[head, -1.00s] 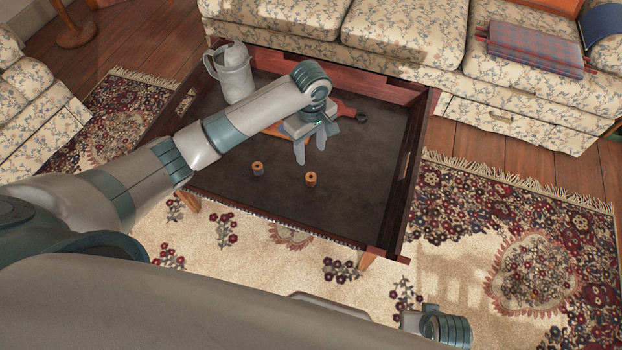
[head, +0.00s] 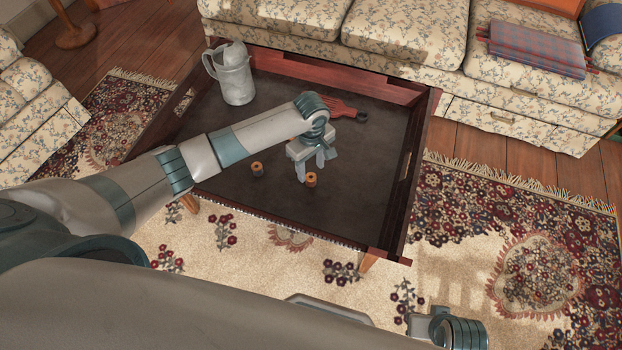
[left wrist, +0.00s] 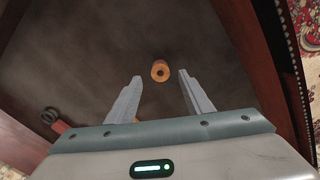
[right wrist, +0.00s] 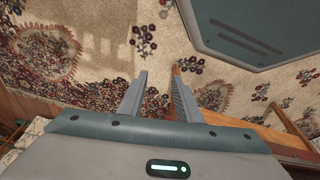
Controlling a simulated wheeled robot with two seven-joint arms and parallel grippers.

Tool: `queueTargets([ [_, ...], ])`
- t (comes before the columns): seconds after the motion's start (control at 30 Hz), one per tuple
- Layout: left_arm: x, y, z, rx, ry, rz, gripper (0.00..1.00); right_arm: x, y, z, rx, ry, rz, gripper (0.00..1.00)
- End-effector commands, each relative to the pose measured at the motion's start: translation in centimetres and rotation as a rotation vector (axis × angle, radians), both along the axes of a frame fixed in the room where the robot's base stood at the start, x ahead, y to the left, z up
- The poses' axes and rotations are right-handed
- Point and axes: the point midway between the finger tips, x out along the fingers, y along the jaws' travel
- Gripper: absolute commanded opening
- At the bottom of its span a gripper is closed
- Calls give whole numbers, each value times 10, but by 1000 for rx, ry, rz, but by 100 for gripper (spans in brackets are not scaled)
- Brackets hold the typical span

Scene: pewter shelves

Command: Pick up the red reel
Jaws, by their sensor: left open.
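Two small reels with orange ends stand on the dark tray-like table top. The right reel (head: 311,180) has a reddish-orange body; the left reel (head: 257,169) has a darker body. My left gripper (head: 311,172) is open right by the right reel, fingers pointing down. In the left wrist view, one reel (left wrist: 160,71) shows end-on between the tips of the open left gripper (left wrist: 160,76), touching neither finger. How far below the tips it is, I cannot tell. My right gripper (right wrist: 159,82) is open and empty over the rug.
The table (head: 385,200) has raised wooden walls. A grey-white jug (head: 235,80) stands at its back left. A red flat object (head: 335,106) with a dark ring end lies behind my left gripper. A floral sofa (head: 400,35) stands behind the table. The table's front right is clear.

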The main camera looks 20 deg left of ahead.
Motion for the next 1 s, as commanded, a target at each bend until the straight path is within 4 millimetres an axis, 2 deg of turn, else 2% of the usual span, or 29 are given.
queueTargets([
  [0.17, -1, 0, -12, 1, 2, 0, 47, -1, 0, 0, -1, 3, 0, 31],
  [0.33, -2, -1, -34, 2, 1, 0, 47, -6, 0, 19, 1, -3, -1, 31],
  [0.5, -2, -1, -50, 1, 0, 0, 47, -5, 2, 22, 8, -18, 2, 31],
  [1.0, -2, -1, -51, 1, -1, 0, 47, -5, 3, 23, 8, -21, 3, 31],
])
